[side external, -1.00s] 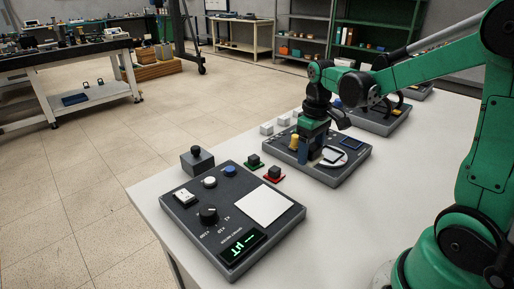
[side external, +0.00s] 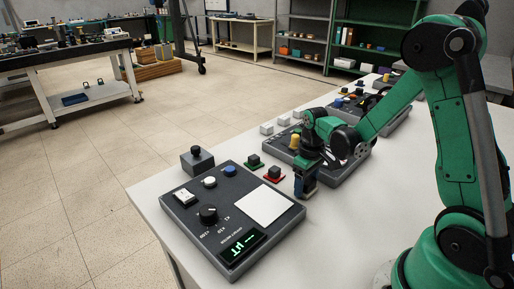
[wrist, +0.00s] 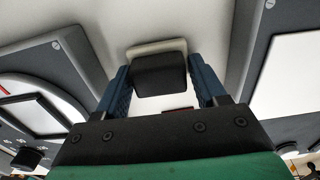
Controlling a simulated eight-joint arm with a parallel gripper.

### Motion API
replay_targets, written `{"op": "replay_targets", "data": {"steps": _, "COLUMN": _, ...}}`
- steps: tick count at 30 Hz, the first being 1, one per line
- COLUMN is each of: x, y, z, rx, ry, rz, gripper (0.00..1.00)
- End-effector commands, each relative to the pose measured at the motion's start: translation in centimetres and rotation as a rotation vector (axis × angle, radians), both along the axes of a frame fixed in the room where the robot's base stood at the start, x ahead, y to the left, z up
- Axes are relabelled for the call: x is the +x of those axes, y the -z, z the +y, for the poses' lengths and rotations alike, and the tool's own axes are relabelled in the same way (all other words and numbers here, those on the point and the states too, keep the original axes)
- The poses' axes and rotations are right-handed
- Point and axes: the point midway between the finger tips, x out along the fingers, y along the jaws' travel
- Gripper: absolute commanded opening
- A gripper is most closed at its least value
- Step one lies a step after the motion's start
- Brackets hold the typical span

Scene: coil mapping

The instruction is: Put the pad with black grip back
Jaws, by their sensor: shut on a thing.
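My gripper (side external: 305,187) is low over the white table, between the near panel and the middle panel. In the wrist view its two blue fingers (wrist: 160,72) stand on either side of a black grip (wrist: 160,78) and are shut on it. The grip sits on a pale pad (wrist: 156,47), whose edge shows beyond the grip. The fingers hide this pad in the side view, and I cannot tell whether it touches the table. A red pad with a black grip (side external: 275,173) and a green pad with a black grip (side external: 254,161) lie just left of my gripper.
The near panel (side external: 190,226) has a dial, a lit display and a white square (side external: 265,205). A grey block with a black knob (side external: 197,158) stands behind it. The middle panel (side external: 342,172) is partly behind my arm. Small white blocks (side external: 266,128) stand beside it.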

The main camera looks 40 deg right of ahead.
Motion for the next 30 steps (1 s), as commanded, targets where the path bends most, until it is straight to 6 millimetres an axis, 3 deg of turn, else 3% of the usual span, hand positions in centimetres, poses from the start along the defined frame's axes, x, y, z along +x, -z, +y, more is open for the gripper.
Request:
{"op": "replay_targets", "data": {"steps": 3, "x": 0.0, "y": 0.3, "z": 0.0, "rx": 0.0, "ry": 0.0, "rz": 0.0, "gripper": 0.0}}
{"op": "replay_targets", "data": {"steps": 4, "x": 0.0, "y": 0.3, "z": 0.0, "rx": 0.0, "ry": 0.0, "rz": 0.0, "gripper": 0.67}}
{"op": "replay_targets", "data": {"steps": 7, "x": 0.0, "y": 0.3, "z": 0.0, "rx": 0.0, "ry": 0.0, "rz": 0.0, "gripper": 0.95}}
{"op": "replay_targets", "data": {"steps": 20, "x": 0.0, "y": -0.4, "z": 0.0, "rx": 0.0, "ry": 0.0, "rz": 0.0, "gripper": 0.96}}
{"op": "replay_targets", "data": {"steps": 30, "x": 0.0, "y": -5.9, "z": 0.0, "rx": 0.001, "ry": 0.0, "rz": 0.0, "gripper": 0.96}}
